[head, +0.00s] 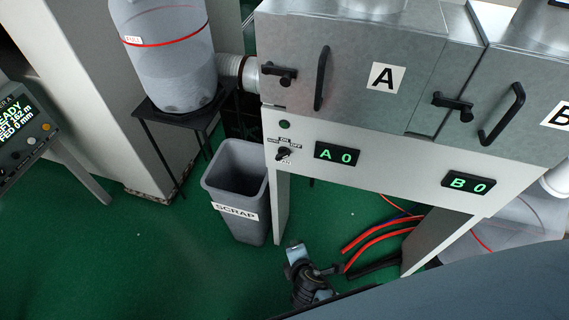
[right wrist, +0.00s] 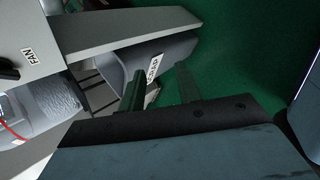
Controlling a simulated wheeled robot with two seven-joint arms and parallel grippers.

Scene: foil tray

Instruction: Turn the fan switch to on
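The fan switch (head: 284,153) is a small black knob on the white front panel, below ON and OFF lettering and above a FAN label. Its handle appears tilted right, toward OFF, but it is too small to be sure. In the right wrist view a black knob (right wrist: 8,69) is cut by the left edge beside the FAN label (right wrist: 29,57). My right gripper (head: 309,271) is low in front of the panel, below and apart from the switch. Its two fingers (right wrist: 160,88) stand apart with nothing between them. My left gripper is not in view.
A grey scrap bin (head: 238,190) stands left of the panel's leg. A small dark green lamp (head: 284,124) is above the switch. Metal doors with black handles (head: 321,78) are above the panel. Red hoses (head: 375,238) lie on the green floor. The space before the switch looks clear.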

